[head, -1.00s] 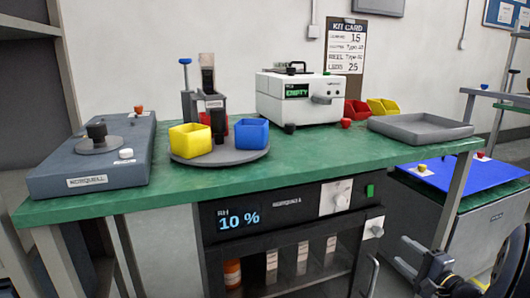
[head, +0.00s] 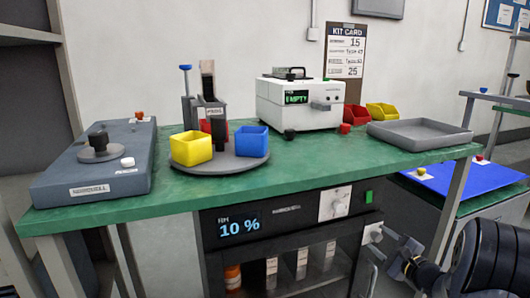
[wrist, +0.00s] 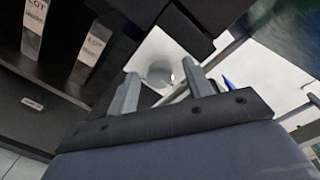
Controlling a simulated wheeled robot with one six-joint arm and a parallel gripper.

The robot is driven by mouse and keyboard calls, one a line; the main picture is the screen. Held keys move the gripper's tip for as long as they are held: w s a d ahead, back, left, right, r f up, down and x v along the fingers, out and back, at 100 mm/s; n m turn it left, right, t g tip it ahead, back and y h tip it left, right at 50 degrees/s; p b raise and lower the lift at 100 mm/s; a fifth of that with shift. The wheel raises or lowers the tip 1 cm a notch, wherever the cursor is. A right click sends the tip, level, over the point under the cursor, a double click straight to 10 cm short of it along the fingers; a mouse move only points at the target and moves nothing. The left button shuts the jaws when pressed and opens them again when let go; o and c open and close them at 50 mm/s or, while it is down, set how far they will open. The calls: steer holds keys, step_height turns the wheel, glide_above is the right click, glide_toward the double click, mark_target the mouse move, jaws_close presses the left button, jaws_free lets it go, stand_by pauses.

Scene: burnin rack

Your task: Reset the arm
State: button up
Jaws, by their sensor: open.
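My gripper (head: 382,243) is at the right front edge of the dry cabinet (head: 285,228) under the green bench. It is open, with its two grey fingers (wrist: 160,88) apart in the wrist view. A white plate with a round pale knob (wrist: 160,72) shows beyond and between the fingers. In the head view this door knob (head: 372,233) is close to the fingertips and partly covered. I cannot tell whether the fingers touch it. Nothing is seen held. My arm comes in from the lower right.
The green bench (head: 330,170) is just above my gripper. It holds a grey box, a turntable with yellow (head: 191,147) and blue (head: 252,141) bins, a white tester (head: 300,102) and a grey tray (head: 420,133). A blue mat (head: 470,180) lies to the right.

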steer(key=shift+r+m+p, duration=0.2)
steer(key=shift+m+p, duration=3)
steer(key=shift+p, duration=1.9)
steer(key=m+p, duration=0.6)
steer(key=p, duration=0.2)
steer(key=shift+d, duration=0.1)
steer(key=shift+f+v, duration=0.15)
steer(key=shift+v, duration=0.45)
steer(key=shift+f+v, duration=0.15)
steer(key=shift+v, duration=0.45)
steer(key=shift+s, duration=0.15)
